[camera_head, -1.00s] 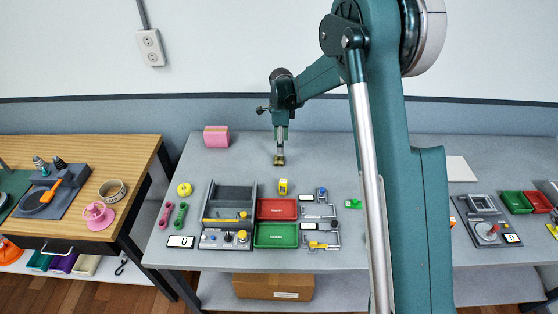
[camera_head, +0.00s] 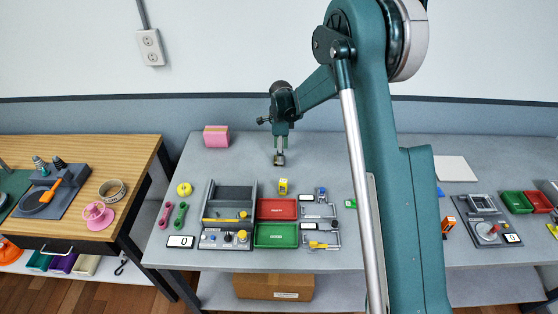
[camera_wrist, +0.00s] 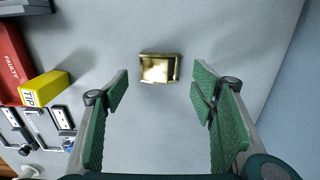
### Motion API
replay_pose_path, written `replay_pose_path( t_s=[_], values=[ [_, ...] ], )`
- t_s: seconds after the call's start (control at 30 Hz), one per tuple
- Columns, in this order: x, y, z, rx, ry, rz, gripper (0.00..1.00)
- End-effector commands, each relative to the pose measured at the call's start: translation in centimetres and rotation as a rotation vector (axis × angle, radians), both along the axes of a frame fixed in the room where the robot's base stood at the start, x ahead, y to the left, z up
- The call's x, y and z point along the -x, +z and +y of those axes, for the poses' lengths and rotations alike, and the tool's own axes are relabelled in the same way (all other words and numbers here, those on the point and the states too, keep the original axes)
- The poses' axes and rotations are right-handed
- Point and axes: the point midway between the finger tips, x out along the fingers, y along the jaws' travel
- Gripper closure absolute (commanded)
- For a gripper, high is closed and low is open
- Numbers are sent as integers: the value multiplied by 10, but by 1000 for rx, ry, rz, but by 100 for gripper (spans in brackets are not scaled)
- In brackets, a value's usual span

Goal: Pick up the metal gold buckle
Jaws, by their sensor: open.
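The gold buckle (camera_wrist: 160,68) is a small shiny rectangular frame lying on the grey table. In the wrist view it sits just beyond my open fingertips, between their lines and roughly centred. My gripper (camera_wrist: 158,90) is open and empty, with green pads on both fingers. In the head view my gripper (camera_head: 280,158) points down over the back middle of the table. The buckle is hard to make out there, being small and at the gripper's tip.
A yellow block (camera_wrist: 43,88) marked TIP and a red tray (camera_wrist: 10,60) lie to the left in the wrist view. A pink block (camera_head: 216,136) stands at the back left. A green tray (camera_head: 276,235) is nearer the front. Table around the buckle is clear.

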Motion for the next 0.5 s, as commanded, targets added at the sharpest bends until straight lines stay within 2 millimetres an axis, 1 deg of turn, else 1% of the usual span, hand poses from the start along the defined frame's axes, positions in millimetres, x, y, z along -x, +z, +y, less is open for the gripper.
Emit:
replay_pose_path(
  t_s=[0.03, 0.1, 0.2, 0.3, 0.5],
  values=[
    [0, -7, 0, 0, 0, 0, 43],
    [0, -15, 0, 0, 0, 0, 43],
    [0, -23, 0, 0, 0, 0, 43],
    [0, -27, 0, 0, 0, 0, 43],
    [0, -27, 0, 0, 0, 0, 43]
  ],
)
